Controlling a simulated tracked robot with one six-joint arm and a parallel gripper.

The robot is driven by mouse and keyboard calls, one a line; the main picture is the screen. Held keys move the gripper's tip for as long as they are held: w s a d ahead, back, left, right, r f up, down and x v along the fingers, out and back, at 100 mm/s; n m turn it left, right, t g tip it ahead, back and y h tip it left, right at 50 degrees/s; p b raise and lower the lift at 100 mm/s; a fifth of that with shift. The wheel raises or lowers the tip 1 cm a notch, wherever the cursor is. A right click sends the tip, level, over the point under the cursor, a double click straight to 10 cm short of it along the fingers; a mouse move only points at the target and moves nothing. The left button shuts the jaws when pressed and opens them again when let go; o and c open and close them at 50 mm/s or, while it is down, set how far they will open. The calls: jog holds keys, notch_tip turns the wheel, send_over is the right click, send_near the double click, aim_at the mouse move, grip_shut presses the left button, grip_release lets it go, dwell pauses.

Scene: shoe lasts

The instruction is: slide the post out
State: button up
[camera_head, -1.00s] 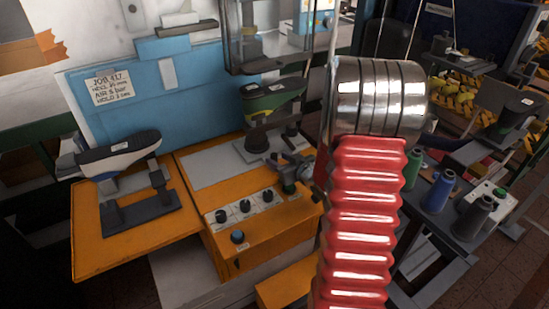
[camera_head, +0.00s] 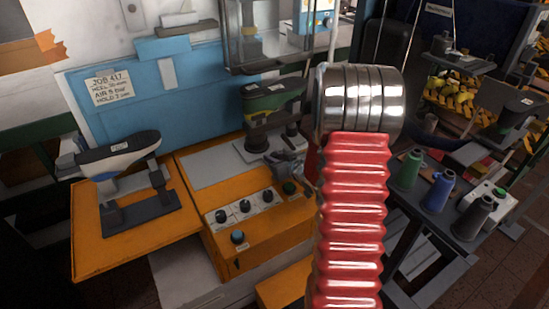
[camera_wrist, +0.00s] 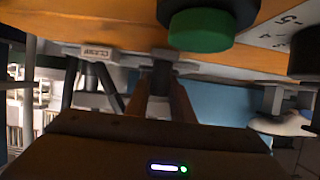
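A green-and-black shoe last (camera_head: 272,98) sits over a dark upright post (camera_head: 257,138) on the orange machine. In the wrist view, a dark grey post-like part (camera_wrist: 161,76) with a wider pale flange stands straight ahead, below the machine edge in the picture. My gripper (camera_head: 288,165) is small and partly hidden by my red arm sleeve, beside the post's base. In the wrist view, the two brownish fingers of my gripper (camera_wrist: 162,98) reach towards the grey part, one on either side of it. I cannot tell whether they touch it.
The orange control box (camera_head: 245,225) has dark knobs and a green button (camera_head: 290,188), close to my gripper. A second last (camera_head: 120,152) stands on the left orange plate. Thread cones (camera_head: 438,190) stand on the right. A block labelled CLAMP (camera_wrist: 97,54) shows in the wrist view.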

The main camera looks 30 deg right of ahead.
grip_shut()
jog(key=shift+d, duration=0.1)
jog(key=shift+a, duration=0.2)
